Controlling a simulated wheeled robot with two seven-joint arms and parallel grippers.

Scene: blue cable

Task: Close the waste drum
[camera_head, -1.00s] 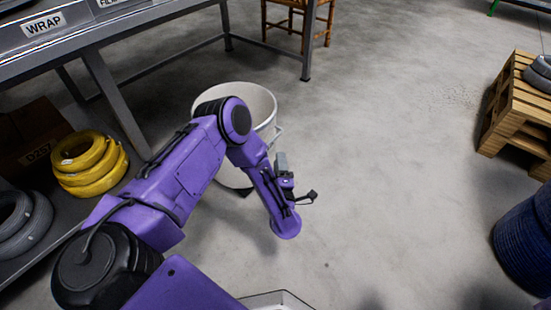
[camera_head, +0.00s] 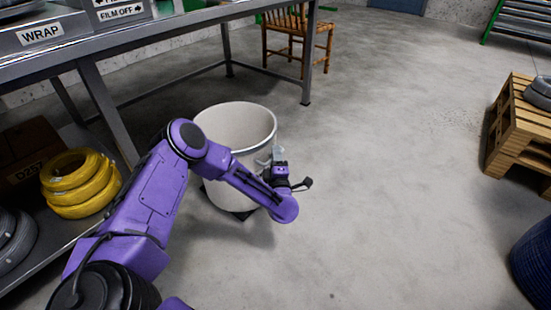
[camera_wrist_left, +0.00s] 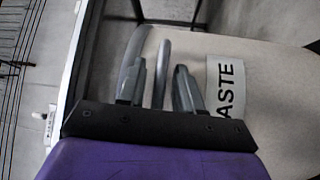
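The waste drum (camera_head: 232,116) is a pale, round, upright drum on the floor in the head view. Its top is uncovered and I see into it; no lid shows. My left arm passes in front of its near side. My left gripper (camera_head: 277,156) is at the drum's right side, below the rim. In the left wrist view, the drum wall (camera_wrist_left: 275,95) carries a partly hidden "WASTE" label (camera_wrist_left: 228,88). There the two fingers (camera_wrist_left: 160,68) are apart, with a grey bar (camera_wrist_left: 163,60) between them and gaps beside it. My right gripper is out of view.
A grey bench (camera_head: 95,45) with a "WRAP" sign stands behind and left of the drum, with yellow coils (camera_head: 80,183) on its lower shelf. A wooden chair (camera_head: 297,42) is behind. The floor between is clear.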

